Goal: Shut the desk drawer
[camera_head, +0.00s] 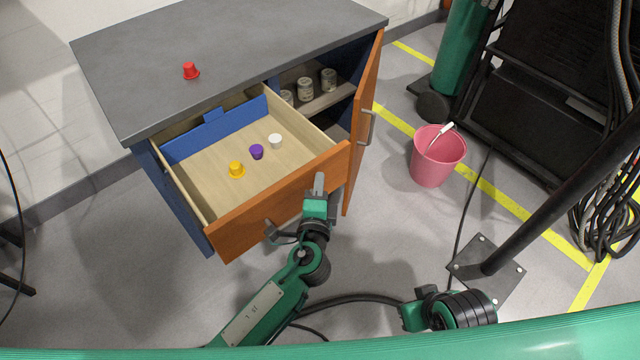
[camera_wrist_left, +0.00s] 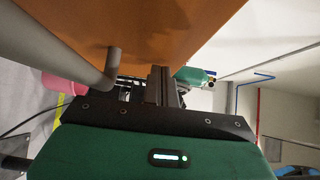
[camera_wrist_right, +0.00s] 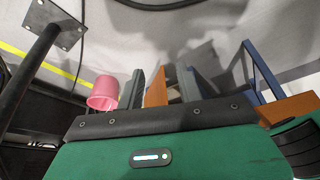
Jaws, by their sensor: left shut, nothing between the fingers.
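The desk drawer (camera_head: 270,205) stands pulled out from the grey-topped desk (camera_head: 230,50). Its orange front faces me; its grey handle (camera_head: 271,231) is partly hidden by my left arm. My left gripper (camera_head: 319,184) is shut and empty at the right part of the drawer front. In the left wrist view, its closed fingers (camera_wrist_left: 157,85) are close to the orange panel, beside a grey bar handle (camera_wrist_left: 100,80); I cannot tell whether they touch the panel. My right gripper (camera_wrist_right: 162,88) is open, its fingers apart, with an orange panel edge beyond them.
Yellow (camera_head: 236,169), purple (camera_head: 257,152) and white (camera_head: 275,141) pieces are in the drawer. A red piece (camera_head: 191,70) is on the desktop. The orange cabinet door (camera_head: 366,110) stands open beside the drawer. A pink bucket (camera_head: 436,158) stands at right.

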